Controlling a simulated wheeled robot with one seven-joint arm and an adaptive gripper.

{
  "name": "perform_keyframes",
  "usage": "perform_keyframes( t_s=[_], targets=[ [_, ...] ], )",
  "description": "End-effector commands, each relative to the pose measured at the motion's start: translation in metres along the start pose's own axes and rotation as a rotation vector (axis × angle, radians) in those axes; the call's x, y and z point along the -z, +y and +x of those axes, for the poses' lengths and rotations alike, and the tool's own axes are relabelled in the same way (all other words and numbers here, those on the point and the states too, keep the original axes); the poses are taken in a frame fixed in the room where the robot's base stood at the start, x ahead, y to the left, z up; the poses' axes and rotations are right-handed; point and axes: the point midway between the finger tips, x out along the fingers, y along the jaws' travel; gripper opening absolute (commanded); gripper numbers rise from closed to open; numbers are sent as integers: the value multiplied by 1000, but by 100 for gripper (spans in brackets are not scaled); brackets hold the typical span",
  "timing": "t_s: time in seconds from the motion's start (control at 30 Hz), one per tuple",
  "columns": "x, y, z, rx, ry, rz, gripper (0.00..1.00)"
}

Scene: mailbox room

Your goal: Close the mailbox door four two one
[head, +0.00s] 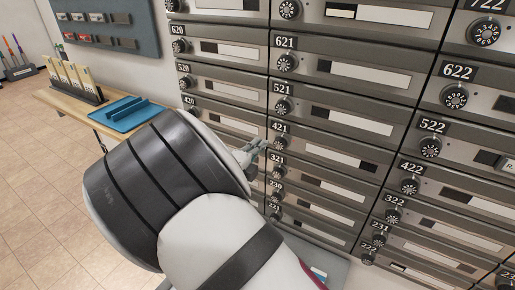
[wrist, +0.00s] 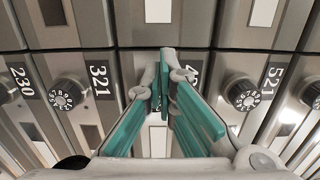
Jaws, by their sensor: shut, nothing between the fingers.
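Mailbox door 421 (head: 310,150) is a grey metal panel with a round dial and a pale card window, in the middle of the head view. It looks flush with the doors around it. My gripper (head: 254,152) is at the left end of this door, close to its dial. In the wrist view my gripper (wrist: 166,75) points at the mailbox front between doors 321 and 521, with its teal-padded fingers drawn together at the tips and empty. The fingers cover part of the 421 number plate (wrist: 192,73) and its dial. Whether the tips touch the door I cannot tell.
Door 521 (head: 345,116) is above and door 321 (head: 320,184) below, both looking shut. A column with 622, 522 and 422 stands to the right. A wooden table (head: 60,101) with a blue tray (head: 128,114) is at the left. The tiled floor (head: 40,190) is clear there.

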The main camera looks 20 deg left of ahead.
Motion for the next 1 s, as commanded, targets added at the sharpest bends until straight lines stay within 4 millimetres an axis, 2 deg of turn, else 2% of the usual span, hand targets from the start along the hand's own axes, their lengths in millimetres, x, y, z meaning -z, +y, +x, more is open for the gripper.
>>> perform_keyframes(
  t_s=[0.63, 0.8, 1.0],
  targets=[
    [-5, 0, -86, -2, -3, 1, 0],
    [-5, 0, -98, -2, -1, 0, 0],
    [-5, -1, -99, -5, -1, 0, 0]
  ],
)
